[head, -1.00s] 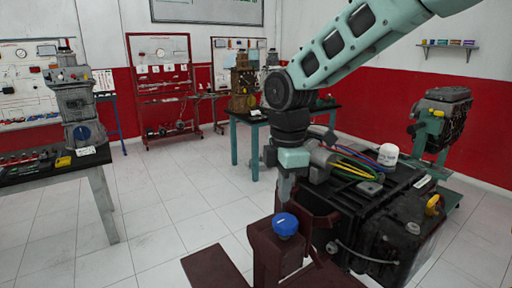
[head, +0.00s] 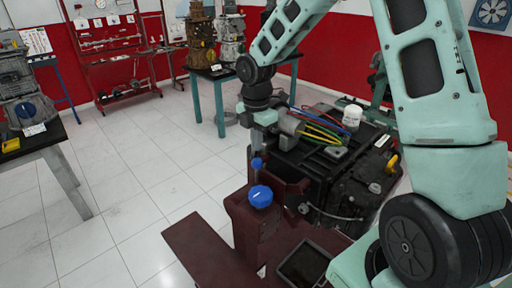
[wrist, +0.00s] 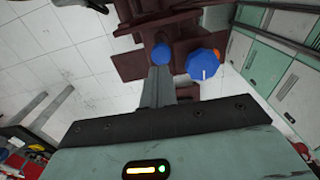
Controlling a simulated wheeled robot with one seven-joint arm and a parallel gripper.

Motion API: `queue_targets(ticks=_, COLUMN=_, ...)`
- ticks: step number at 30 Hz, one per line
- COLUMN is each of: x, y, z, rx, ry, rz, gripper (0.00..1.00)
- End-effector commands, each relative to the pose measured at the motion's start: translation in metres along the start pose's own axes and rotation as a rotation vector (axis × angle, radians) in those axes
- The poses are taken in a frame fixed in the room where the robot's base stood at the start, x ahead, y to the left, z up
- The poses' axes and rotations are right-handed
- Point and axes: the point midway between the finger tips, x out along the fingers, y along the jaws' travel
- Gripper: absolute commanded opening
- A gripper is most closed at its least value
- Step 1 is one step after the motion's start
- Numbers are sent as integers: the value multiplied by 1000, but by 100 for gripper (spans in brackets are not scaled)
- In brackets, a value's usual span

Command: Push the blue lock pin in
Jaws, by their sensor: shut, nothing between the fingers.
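A small blue pin head (head: 257,163) sits on the dark red stand (head: 240,212), just behind a larger blue knob (head: 260,196). The small head looks like the lock pin. My gripper (head: 257,152) points down from above, its closed grey fingers ending right at the small blue head. In the wrist view, the shut fingertips (wrist: 160,70) line up with the small blue pin head (wrist: 162,54). The larger blue knob (wrist: 203,64), with a white mark and an orange bit beside it, is to the right. I cannot tell whether the fingertips touch the pin. Its shaft is hidden.
A black engine (head: 335,170) with coloured hoses and a white filter (head: 351,115) stands right of the stand. A dark tray (head: 304,264) lies at the stand's front. Tables with other engines stand at left and back. The tiled floor at left is clear.

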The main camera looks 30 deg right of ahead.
Motion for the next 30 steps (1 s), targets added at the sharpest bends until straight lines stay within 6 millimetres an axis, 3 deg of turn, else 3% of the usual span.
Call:
queue_targets(ticks=9, x=34, y=0, z=-1, rx=-1, ry=1, rz=-1, gripper=0)
queue_targets(ticks=23, x=42, y=0, z=0, rx=-1, ry=1, rz=0, gripper=0)
queue_targets(ticks=30, x=81, y=0, z=-1, rx=0, ry=1, rz=-1, gripper=0)
